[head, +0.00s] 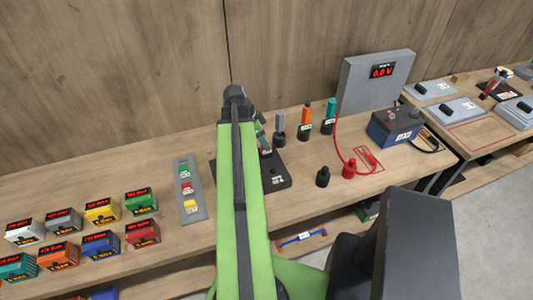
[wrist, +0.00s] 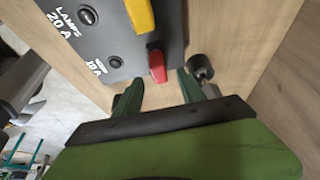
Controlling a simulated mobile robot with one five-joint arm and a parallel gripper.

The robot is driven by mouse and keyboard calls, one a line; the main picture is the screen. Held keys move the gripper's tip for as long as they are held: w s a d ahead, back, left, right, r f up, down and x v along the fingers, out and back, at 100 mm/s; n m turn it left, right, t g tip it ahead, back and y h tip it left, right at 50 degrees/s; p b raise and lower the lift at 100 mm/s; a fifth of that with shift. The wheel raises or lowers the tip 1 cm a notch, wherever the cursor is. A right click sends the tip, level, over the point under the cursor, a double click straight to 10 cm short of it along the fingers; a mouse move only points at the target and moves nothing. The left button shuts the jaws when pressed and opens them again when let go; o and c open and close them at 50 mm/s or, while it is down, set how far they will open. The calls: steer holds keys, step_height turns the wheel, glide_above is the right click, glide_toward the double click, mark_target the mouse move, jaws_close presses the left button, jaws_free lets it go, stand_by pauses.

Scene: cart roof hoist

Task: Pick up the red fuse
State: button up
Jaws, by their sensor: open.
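In the wrist view, a red fuse (wrist: 157,65) stands at the edge of a dark panel (wrist: 115,55), beside a yellow fuse (wrist: 139,14). My gripper (wrist: 160,77) is open, its two green fingers on either side of the red fuse's near end. Contact cannot be told. In the head view, my gripper (head: 263,137) is over the dark board (head: 284,175), and my arm hides much of that board. Another small red piece (head: 187,187) sits on a grey strip (head: 197,214) between green and yellow pieces.
A dark post (wrist: 201,67) stands close to the right finger; in the head view, a grey post (head: 280,127) stands behind the board. Orange (head: 305,116) and teal (head: 329,112) tools stand further right. Several coloured boxes (head: 101,210) fill the bench's left.

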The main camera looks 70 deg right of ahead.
steer(key=b+x, duration=0.2)
steer(key=x, duration=0.1)
steer(key=shift+a+f, duration=0.1)
steer(key=shift+f, duration=0.25)
steer(key=shift+r, duration=0.2)
steer(key=shift+c, duration=0.2)
jaws_close()
stand_by(0.5)
